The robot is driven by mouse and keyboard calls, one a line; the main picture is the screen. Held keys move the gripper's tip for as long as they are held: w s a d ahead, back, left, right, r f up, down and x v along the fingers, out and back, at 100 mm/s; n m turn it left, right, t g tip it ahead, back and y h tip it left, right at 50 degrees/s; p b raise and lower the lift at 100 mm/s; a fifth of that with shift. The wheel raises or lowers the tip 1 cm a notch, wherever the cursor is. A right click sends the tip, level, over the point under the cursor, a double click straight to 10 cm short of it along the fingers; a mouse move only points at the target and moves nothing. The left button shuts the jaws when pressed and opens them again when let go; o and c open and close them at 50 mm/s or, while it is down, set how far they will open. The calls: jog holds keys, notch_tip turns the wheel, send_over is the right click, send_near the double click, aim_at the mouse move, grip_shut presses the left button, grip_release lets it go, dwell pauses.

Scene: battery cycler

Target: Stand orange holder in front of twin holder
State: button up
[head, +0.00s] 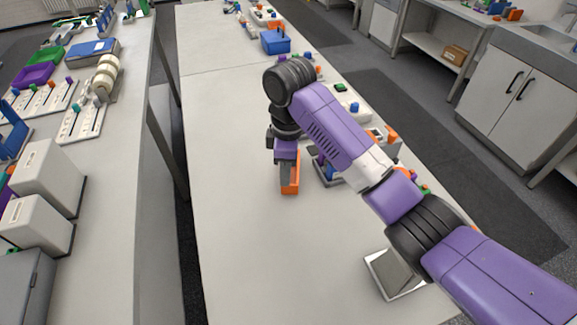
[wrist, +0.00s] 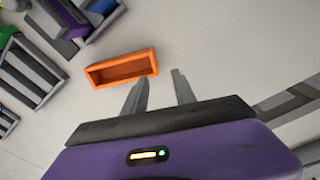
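The orange holder (wrist: 122,68) is an open, hollow rectangular box on the pale bench. In the wrist view it lies just beyond and left of my fingertips, its right end near the left finger. My gripper (wrist: 160,76) is open, with bare bench between its two grey fingers. In the head view my gripper (head: 285,172) points down over the bench, and the orange holder (head: 292,184) shows right beside its fingers, partly hidden. I cannot tell for sure which thing is the twin holder; a purple holder with a blue piece (head: 328,170) stands just right, partly behind my arm.
Grey slotted racks (wrist: 28,72) and a purple piece (wrist: 56,28) lie left in the wrist view. A blue bin (head: 275,41) and small parts line the bench's right edge. A silver-framed tray (head: 395,274) lies near right. The bench's left half (head: 225,220) is clear.

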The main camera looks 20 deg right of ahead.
jog(key=f, duration=0.2)
jog(key=d+f+p, duration=0.1)
jog(key=f, duration=0.4)
jog(key=shift+w+d+p, duration=0.15)
jog(key=shift+w+p, duration=0.15)
jog(key=shift+p, duration=0.05)
grip_shut()
dwell(1.2)
